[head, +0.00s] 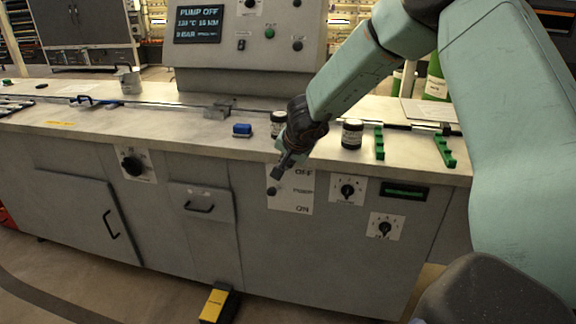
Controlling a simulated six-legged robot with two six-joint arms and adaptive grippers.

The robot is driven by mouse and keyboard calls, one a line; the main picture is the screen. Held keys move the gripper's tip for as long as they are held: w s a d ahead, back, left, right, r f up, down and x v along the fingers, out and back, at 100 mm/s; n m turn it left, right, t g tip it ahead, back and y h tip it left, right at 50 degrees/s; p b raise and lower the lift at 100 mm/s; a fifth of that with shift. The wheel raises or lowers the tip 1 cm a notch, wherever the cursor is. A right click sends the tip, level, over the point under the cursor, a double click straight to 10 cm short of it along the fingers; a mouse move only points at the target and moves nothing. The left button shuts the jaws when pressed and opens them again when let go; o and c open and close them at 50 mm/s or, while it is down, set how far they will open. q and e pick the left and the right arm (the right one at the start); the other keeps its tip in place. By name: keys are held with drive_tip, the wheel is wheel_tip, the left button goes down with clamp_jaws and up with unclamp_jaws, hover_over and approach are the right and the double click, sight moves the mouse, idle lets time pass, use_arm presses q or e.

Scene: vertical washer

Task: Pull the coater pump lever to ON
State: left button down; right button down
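The coater pump lever is on a white plate (291,201) on the front of the counter, marked OFF at the top and ON at the bottom. A dark round knob (272,191), which looks like the lever's end, shows at the plate's left side, about mid-height. My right gripper (281,168) reaches down from the right in front of the upper plate, with its tip just above the knob. Contact and finger opening cannot be made out. The display (198,24) reads PUMP OFF. My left gripper is not in view.
A rotary dial (347,190) sits right of the plate, with a second dial (385,227) lower. A drawer handle (199,207) is to the left. A dark jar (352,134), a blue block (242,130) and green racks (379,144) stand on the countertop. A yellow-black pedal (214,305) is on the floor.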

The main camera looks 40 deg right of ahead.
hover_over(275, 190)
drive_tip(key=s+d, duration=0.1)
drive_tip(key=s, duration=0.1)
wheel_tip(275, 190, down, 6)
drive_tip(key=r, duration=0.1)
drive_tip(key=f+b, duration=0.1)
drive_tip(key=a+f+b, duration=0.1)
drive_tip(key=w+f+b, duration=0.1)
drive_tip(key=f+b, duration=0.1)
drive_tip(key=shift+a, duration=0.15)
drive_tip(key=shift+f, duration=0.1)
drive_tip(key=shift+f, duration=0.1)
